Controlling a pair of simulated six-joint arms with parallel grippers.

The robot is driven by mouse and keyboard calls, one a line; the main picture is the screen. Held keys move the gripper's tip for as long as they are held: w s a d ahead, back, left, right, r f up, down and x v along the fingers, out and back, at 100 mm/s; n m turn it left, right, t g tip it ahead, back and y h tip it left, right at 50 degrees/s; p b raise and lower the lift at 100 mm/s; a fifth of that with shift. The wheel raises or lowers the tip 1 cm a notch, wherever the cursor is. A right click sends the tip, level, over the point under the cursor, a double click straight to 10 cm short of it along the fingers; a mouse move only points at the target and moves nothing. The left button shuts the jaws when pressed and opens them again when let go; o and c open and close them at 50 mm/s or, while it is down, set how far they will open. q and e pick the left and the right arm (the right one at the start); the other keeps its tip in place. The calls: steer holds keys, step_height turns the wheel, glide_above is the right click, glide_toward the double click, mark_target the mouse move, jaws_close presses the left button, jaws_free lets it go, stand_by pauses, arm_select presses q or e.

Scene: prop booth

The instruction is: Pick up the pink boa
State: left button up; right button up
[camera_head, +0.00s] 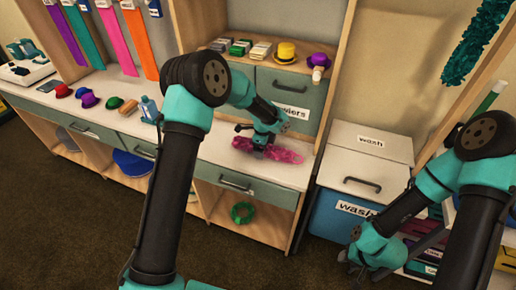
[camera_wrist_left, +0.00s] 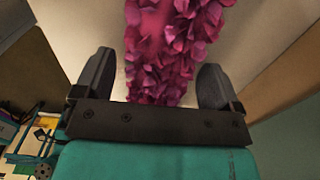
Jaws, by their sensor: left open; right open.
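The pink boa (camera_head: 286,155) lies bunched on the white counter (camera_head: 222,152), near its right end. My left gripper (camera_head: 262,140) is right over the boa's left part and hides some of it. In the left wrist view, the boa (camera_wrist_left: 172,45) runs between the two open fingers (camera_wrist_left: 155,78), with a gap beside each finger. I cannot tell how far the boa is below the fingertips. My right gripper (camera_head: 362,262) is open and empty, low at the right in front of the wash bins, away from the boa.
A cabinet with a grey-green drawer front (camera_head: 285,92) stands behind the boa, with hats on top. A blue wash bin (camera_head: 335,215) stands to the right. A teal boa (camera_head: 475,40) hangs at the upper right. Small coloured items (camera_head: 88,98) lie on the counter's left.

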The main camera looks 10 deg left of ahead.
arm_select(q)
steer(key=shift+f, duration=0.1)
stand_by(0.4)
steer(key=c, duration=1)
steer(key=shift+r, duration=0.5)
step_height(320, 180, up, 3)
steer(key=shift+f, duration=0.1)
steer(key=s+d, duration=0.1)
steer(key=s, duration=0.4)
steer(key=s+d, duration=0.1)
steer(key=s, duration=0.4)
steer(key=s+d+r, duration=0.1)
steer(key=s, duration=0.4)
steer(key=shift+s+d+r, duration=0.1)
steer(key=shift+s+d, duration=0.2)
